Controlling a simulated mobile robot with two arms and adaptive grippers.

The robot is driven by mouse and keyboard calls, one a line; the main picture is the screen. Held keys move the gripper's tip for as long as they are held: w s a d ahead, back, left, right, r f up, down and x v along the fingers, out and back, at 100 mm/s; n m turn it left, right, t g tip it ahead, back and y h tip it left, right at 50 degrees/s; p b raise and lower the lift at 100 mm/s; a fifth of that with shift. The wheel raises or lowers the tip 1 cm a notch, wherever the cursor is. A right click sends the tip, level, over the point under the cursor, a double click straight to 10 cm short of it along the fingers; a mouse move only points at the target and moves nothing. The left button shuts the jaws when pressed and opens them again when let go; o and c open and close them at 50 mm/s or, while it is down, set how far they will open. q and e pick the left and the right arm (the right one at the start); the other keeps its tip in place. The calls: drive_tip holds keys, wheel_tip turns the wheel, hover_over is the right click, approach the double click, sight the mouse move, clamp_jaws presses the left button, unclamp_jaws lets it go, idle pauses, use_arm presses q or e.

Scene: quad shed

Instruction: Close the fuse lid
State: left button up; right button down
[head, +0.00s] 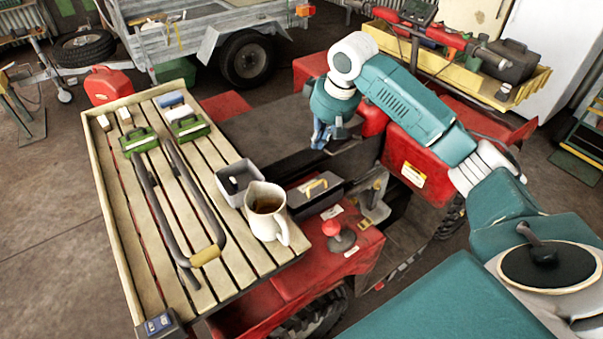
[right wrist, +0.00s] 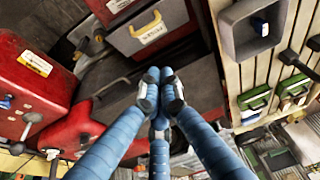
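A grey box with a yellow handle (head: 318,193) sits on the red quad, right of the white jug. It looks like the fuse box, but its label is too small to read. In the right wrist view its grey face (right wrist: 132,42) shows the yellow handle and a white label at the top. I cannot tell how far its lid is open. My right gripper (head: 321,138) points down above the quad, behind the box and apart from it. In the right wrist view its blue fingers (right wrist: 160,88) meet at the tips with nothing between them. My left gripper is not in view.
A slatted rack (head: 128,232) holds a bent grey bar (head: 152,205), green-handled boxes (head: 188,128), a grey bin (head: 229,186) and a white jug (head: 267,222). A red knob lever (head: 333,231) stands in front of the box. A trailer (head: 200,35) stands behind.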

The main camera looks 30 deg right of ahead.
drive_tip(key=p, duration=0.3)
hover_over(314, 190)
drive_tip(key=w, duration=0.2)
wheel_tip(314, 190, down, 10)
drive_tip(key=r, duration=0.1)
drive_tip(key=shift+s+f+p, duration=0.2)
drive_tip(key=shift+s+f, duration=0.15)
drive_tip(key=shift+f, duration=0.3)
drive_tip(key=shift+s+f+p, duration=0.15)
drive_tip(key=shift+s+f, duration=0.2)
drive_tip(key=shift+f, duration=0.25)
drive_tip(key=shift+s+f, duration=0.35)
drive_tip(key=shift+f, duration=0.3)
